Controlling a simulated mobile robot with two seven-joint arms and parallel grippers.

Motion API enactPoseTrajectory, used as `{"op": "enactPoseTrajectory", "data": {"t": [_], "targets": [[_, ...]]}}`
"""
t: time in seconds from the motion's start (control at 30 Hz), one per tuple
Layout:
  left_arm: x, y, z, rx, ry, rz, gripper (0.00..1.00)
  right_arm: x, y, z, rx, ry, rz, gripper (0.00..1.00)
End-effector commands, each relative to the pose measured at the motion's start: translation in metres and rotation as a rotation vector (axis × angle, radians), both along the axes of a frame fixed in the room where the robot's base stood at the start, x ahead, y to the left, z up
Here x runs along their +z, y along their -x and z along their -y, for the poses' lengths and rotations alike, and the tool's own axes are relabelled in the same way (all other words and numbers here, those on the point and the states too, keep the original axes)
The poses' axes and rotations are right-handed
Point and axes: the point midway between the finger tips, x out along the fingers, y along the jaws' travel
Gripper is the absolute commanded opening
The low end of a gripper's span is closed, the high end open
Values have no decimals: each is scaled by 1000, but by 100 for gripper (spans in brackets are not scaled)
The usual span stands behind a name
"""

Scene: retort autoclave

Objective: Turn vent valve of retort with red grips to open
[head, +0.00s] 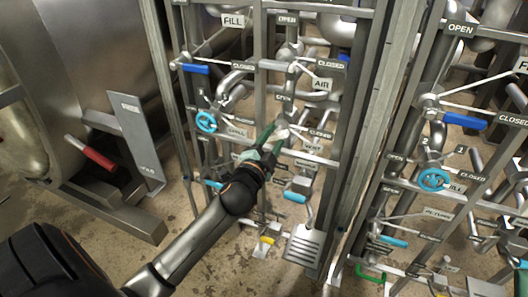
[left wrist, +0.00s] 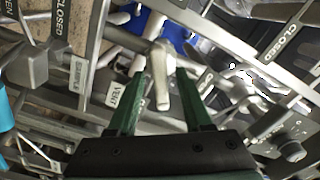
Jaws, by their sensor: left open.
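The retort with the red grip (head: 97,156) stands at the left of the head view. Its valve rack stands to the right of it. My left gripper (head: 274,137) reaches into this rack beside the VENT label (head: 311,145). Its green fingers are open. In the left wrist view a pale valve handle (left wrist: 160,75) lies between the fingers (left wrist: 150,80), and gaps show beside it. The VENT label (left wrist: 114,95) is just left of the handle there. The handle's far end and pivot are partly hidden.
Pipes and rack bars crowd around the gripper. Blue-handled valves (head: 195,69) and a blue handwheel (head: 206,122) are close by. A second rack with another blue handwheel (head: 433,180) stands at right. Bare floor (head: 190,200) shows between retort and rack.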

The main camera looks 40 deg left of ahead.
Motion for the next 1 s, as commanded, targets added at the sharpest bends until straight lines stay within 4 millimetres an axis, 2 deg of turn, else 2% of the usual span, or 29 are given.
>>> {"op": "enactPoseTrajectory", "data": {"t": [0.4,0.6,0.8,1.0], "targets": [[0,73,18,1,4,-2,50,14,1,1,-12,8,16,50],[0,100,24,1,2,-2,50,15,0,2,-19,7,12,50],[1,111,26,0,1,0,50,10,-3,3,-26,7,-16,50],[1,112,27,1,0,1,50,9,-4,3,-26,8,-19,50]]}}
